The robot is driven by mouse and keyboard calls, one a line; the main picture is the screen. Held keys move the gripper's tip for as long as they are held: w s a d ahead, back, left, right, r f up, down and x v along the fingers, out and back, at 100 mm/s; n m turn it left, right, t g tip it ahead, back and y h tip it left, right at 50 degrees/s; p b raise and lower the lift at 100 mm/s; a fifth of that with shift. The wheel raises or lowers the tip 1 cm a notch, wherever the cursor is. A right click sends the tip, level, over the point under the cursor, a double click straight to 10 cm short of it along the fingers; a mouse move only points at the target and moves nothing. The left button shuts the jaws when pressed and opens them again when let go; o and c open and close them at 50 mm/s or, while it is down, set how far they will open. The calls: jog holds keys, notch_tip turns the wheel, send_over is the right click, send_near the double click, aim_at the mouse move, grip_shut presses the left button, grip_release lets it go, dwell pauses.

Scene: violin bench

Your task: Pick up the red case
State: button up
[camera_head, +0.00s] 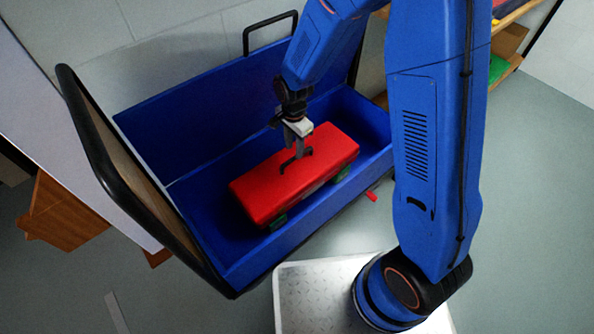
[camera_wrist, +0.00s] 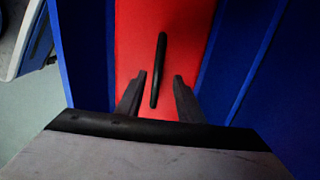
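The red case (camera_head: 268,189) lies inside an open blue box (camera_head: 321,214), resting on green pieces (camera_head: 279,220) at its near side. A dark handle (camera_head: 296,161) stands on the case's top. My gripper (camera_head: 298,146) hangs over the case close to the handle. In the wrist view, my gripper (camera_wrist: 158,92) is open, with its two dark fingers on either side of the near part of the handle (camera_wrist: 159,68). The red case (camera_wrist: 192,30) fills the middle behind it. Neither finger visibly touches the handle.
The blue box's walls rise around the case, and a tall dark-rimmed panel (camera_head: 140,184) stands at its left. A black handle frame (camera_head: 270,32) is at the back. A brown wooden object (camera_head: 62,215) is at far left. Open grey floor (camera_head: 540,200) lies to the right.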

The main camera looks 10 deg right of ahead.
aim_at(297, 167)
jog(key=shift+d+f, duration=0.25)
jog(key=shift+f, duration=1.25)
jog(key=shift+d+f, duration=0.2)
jog(key=shift+f, duration=1.25)
grip_shut()
jog(key=shift+r, duration=0.1)
